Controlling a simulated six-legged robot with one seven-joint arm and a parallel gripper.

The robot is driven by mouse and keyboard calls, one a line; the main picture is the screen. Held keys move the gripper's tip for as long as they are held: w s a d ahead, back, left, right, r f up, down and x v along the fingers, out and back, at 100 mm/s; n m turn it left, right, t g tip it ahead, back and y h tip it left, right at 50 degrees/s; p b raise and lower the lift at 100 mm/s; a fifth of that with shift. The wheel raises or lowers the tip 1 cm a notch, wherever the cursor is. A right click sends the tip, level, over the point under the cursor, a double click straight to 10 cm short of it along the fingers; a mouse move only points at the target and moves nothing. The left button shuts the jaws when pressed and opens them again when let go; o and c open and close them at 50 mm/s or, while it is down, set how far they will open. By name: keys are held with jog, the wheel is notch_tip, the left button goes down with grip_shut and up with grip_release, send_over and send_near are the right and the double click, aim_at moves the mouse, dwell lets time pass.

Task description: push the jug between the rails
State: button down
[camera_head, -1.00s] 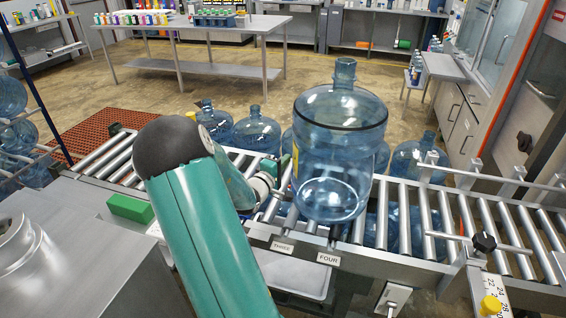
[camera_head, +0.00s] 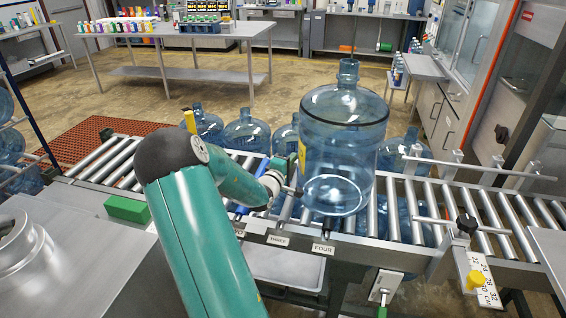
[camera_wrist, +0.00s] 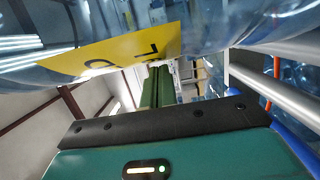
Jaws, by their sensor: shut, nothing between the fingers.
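The large clear blue jug (camera_head: 343,135) stands upright on the conveyor rollers, above the label FOUR. A yellow label on its left side shows close up in the wrist view (camera_wrist: 120,55). The two metal rails, back (camera_head: 480,170) and front (camera_head: 470,225), lie to the right of the jug, which is left of the gap between them. My gripper (camera_head: 290,190) is shut and empty, low at the jug's left side. It looks in contact with the jug, but the exact touching point is hard to see.
Several other blue jugs (camera_head: 247,133) stand behind the conveyor. A black knob (camera_head: 467,224) and a scale plate with a yellow knob (camera_head: 477,280) are at the front rail. A green block (camera_head: 127,208) lies at the conveyor's left front. Rollers between the rails are clear.

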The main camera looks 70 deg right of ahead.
jog(key=s+d, duration=0.3)
jog(key=s, duration=1.5)
jog(key=s+d, duration=0.3)
jog(key=s, duration=1.5)
